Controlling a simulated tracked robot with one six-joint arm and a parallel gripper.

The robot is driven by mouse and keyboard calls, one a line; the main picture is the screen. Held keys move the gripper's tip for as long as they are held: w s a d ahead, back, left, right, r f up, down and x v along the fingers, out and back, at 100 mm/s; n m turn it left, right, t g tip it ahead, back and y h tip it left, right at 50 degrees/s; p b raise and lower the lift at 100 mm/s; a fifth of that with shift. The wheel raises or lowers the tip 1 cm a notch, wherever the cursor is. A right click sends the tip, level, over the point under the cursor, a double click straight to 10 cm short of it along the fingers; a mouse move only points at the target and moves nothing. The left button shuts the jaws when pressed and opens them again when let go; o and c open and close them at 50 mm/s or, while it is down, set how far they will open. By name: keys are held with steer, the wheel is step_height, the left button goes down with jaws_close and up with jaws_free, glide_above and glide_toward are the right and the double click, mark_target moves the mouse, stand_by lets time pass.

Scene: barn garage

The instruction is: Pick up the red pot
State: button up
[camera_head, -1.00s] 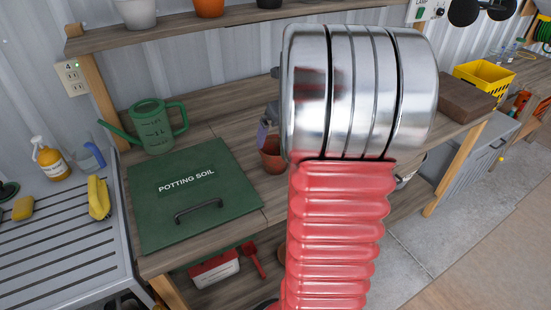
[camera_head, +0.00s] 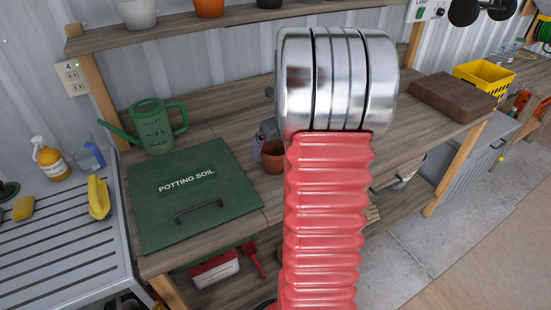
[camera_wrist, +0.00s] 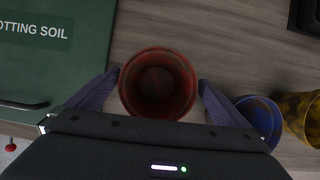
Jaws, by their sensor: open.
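The red pot (camera_wrist: 157,84) stands upright on the wooden bench, seen from above in the wrist view, with its open mouth toward the camera. In the head view the pot (camera_head: 272,158) shows just left of my arm, partly covered by it. My gripper (camera_wrist: 159,79) is open, with one purple finger on each side of the pot. The left finger is close to the rim, and a small gap shows at the right. A bit of my gripper (camera_head: 259,139) also shows beside the pot in the head view.
A blue pot (camera_wrist: 263,116) and a yellow pot (camera_wrist: 303,117) stand right of my right finger, the blue one very close. The green potting soil lid (camera_head: 198,205) lies left of the red pot. A green watering can (camera_head: 157,126) stands behind it.

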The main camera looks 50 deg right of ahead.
mark_target(273, 151)
steer(key=shift+x, duration=1.8)
steer(key=shift+a, duration=0.15)
steer(key=shift+c, duration=0.4)
steer(key=c, duration=0.8)
